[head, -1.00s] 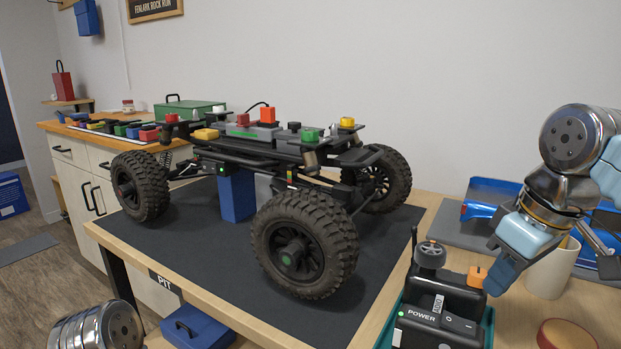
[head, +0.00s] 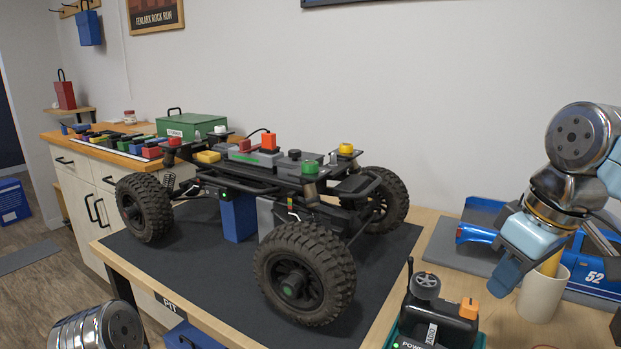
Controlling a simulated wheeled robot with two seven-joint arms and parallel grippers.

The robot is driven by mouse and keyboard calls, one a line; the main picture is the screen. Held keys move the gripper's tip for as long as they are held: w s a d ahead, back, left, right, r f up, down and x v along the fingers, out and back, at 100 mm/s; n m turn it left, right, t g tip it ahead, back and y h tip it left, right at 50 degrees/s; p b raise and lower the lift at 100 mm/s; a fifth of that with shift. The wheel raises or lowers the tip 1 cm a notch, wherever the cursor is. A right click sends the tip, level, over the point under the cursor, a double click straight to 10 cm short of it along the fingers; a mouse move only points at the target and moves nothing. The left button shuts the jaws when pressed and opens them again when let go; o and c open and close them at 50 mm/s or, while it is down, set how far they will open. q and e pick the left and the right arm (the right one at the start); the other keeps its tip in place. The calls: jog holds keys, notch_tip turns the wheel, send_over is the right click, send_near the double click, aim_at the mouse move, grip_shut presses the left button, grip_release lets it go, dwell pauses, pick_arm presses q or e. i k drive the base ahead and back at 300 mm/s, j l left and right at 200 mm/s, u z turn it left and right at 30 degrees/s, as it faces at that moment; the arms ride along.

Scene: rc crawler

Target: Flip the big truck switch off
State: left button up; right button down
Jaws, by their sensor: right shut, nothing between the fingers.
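The big truck is a bare black crawler chassis with large knobbly tyres (head: 306,272), standing on a dark mat (head: 190,275). A small black box (head: 222,192) sits on its near side rail; the position of any switch lever there is too small to tell. My right gripper (head: 506,279) is shut and empty, pointing down at the right. It hangs above and right of the black transmitter (head: 427,320) with its orange knob (head: 469,308), with a gap between them. It is well away from the truck. My left gripper is out of view; only my left arm's metal link shows at bottom left.
A blue truck body (head: 590,268) and a cream cup (head: 541,295) stand on the bench at right. A blue block (head: 238,218) is under the chassis. A green toolbox (head: 192,126) stands on the back cabinet. The mat left of the near wheel is clear.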

aim_at(211, 191)
jog(key=k+j, duration=0.8)
